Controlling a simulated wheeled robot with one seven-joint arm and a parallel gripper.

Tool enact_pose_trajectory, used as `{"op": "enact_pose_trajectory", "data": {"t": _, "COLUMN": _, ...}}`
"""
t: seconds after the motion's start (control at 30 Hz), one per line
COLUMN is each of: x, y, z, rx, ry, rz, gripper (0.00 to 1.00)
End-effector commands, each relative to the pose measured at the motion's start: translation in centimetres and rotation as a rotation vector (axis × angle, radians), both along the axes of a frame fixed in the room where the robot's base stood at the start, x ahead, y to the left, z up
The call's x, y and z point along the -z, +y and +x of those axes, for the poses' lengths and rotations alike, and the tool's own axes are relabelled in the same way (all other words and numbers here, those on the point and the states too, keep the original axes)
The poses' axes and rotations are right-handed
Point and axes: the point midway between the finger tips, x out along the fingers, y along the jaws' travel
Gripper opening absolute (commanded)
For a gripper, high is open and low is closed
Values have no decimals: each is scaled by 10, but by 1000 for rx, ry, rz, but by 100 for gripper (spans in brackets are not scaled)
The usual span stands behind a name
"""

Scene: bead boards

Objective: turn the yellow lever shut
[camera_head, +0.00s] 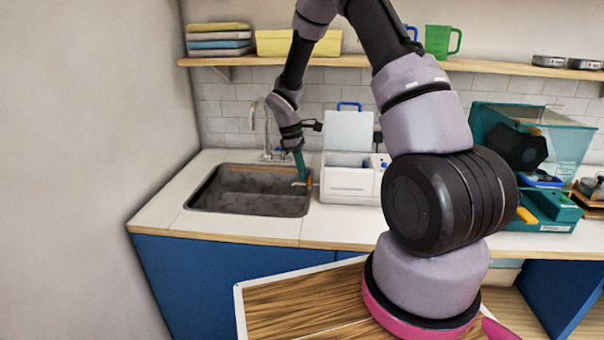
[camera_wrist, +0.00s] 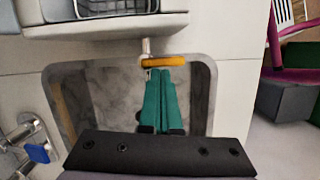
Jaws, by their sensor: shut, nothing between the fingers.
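The yellow lever (camera_wrist: 163,61) sits on a short metal spout (camera_wrist: 147,46) at the side of the white box (camera_head: 350,182), over the sink. In the wrist view it lies crosswise to the spout, reaching to the right. In the head view the lever (camera_head: 309,181) is small and partly behind my fingers. My gripper (camera_wrist: 163,74) has its teal fingers shut together, with nothing between them. The fingertips are right beside the lever; I cannot tell whether they touch it. In the head view my gripper (camera_head: 303,178) points down over the sink's right edge.
The grey sink (camera_head: 245,205) lies below my gripper. A tap (camera_head: 268,150) stands behind it, with a blue handle (camera_wrist: 38,153) in the wrist view. The white box has its lid (camera_head: 348,130) raised. A teal machine (camera_head: 540,205) stands farther right. Counter left of the sink is clear.

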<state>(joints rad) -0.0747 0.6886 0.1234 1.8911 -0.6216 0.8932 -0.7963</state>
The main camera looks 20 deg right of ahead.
Motion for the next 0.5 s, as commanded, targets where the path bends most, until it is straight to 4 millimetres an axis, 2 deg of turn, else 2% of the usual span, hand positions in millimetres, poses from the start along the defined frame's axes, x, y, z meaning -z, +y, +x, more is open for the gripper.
{"op": "enact_pose_trajectory", "data": {"t": 0.17, "x": -24, "y": 5, "z": 4, "rx": 0, "ry": -5, "rz": 1, "gripper": 0}}
{"op": "enact_pose_trajectory", "data": {"t": 0.5, "x": -87, "y": 19, "z": 12, "rx": 0, "ry": -4, "rz": 1, "gripper": 0}}
